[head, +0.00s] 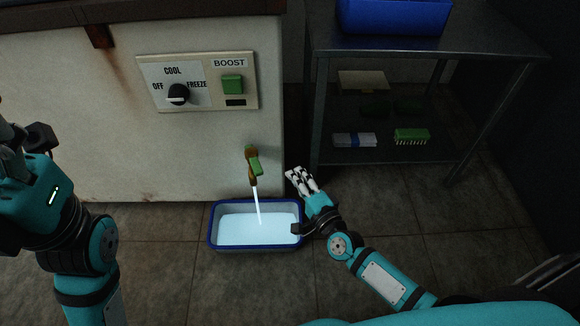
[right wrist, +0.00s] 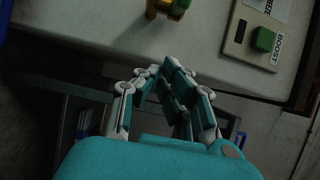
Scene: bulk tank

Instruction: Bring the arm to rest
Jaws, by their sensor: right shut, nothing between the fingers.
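My right gripper (head: 298,174) is shut and empty, to the right of the tap (head: 253,163) and above the floor, in the head view. It also shows shut in the right wrist view (right wrist: 170,68), near the tank front. My left arm (head: 70,240) stands at the left of the head view; its fingertips are not clearly visible. The tap has a green handle, and a white stream runs from it into a blue-rimmed tub (head: 215,236) on the floor. The tub holds pale liquid.
The tank's front (head: 110,165) carries a COOL/OFF/FREEZE knob (head: 178,95) and a green BOOST button (head: 232,84). At right stands a metal shelf (head: 480,50) with a blue crate (head: 392,16), a green brush (head: 411,136) and other items.

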